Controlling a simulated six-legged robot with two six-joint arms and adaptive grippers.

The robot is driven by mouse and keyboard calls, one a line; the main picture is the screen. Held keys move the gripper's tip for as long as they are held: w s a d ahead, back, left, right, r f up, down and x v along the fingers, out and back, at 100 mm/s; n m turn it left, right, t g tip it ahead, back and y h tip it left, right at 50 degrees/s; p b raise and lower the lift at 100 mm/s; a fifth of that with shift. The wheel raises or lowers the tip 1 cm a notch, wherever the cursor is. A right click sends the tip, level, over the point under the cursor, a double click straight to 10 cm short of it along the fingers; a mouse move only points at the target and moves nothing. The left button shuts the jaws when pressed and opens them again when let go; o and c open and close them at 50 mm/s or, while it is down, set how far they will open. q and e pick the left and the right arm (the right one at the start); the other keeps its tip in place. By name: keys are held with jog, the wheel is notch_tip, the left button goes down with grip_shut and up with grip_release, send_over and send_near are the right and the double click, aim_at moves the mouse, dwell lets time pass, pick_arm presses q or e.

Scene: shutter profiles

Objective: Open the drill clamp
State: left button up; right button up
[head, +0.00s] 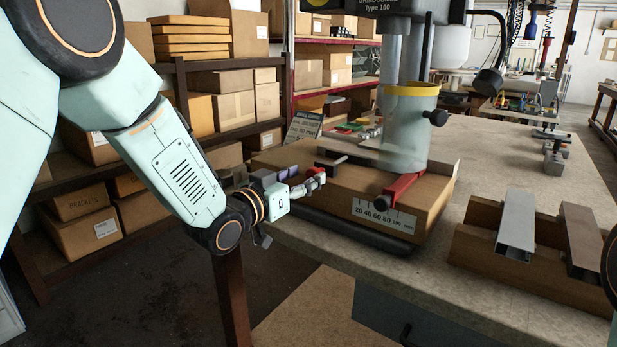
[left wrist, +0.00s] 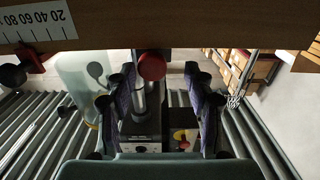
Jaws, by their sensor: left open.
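The drill clamp (head: 328,168) is a dark bar with a pale rod, on the left of the drill's wooden base in the head view. My left gripper (head: 316,181) is beside it at the base's left edge. In the left wrist view, a round red knob (left wrist: 152,65) lies between the spread fingertips of my left gripper (left wrist: 160,76). The fingers stand apart from it on both sides. The knob appears to belong to the clamp; in the head view I cannot make it out. My right gripper is not in view.
The drill (head: 406,125) has a clear guard with a yellow rim. A red arm (head: 402,187) with a dark knob sits above the ruler label (head: 384,215). Metal profiles (head: 516,225) lie in a wooden holder to the right. Shelves of boxes (head: 220,105) stand behind my left arm.

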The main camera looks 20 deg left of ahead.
aim_at(313, 175)
pick_arm(q)
jog(key=shift+w+d, duration=0.9)
jog(key=shift+d, duration=0.2)
jog(key=shift+w+d, duration=0.1)
jog(key=shift+w, duration=0.15)
jog(key=shift+a, duration=0.5)
jog(key=shift+d, duration=0.35)
jog(key=shift+c, duration=1.9)
jog(key=shift+a, duration=0.25)
jog(key=shift+c, duration=1.4)
grip_shut()
jog(key=shift+d, duration=0.1)
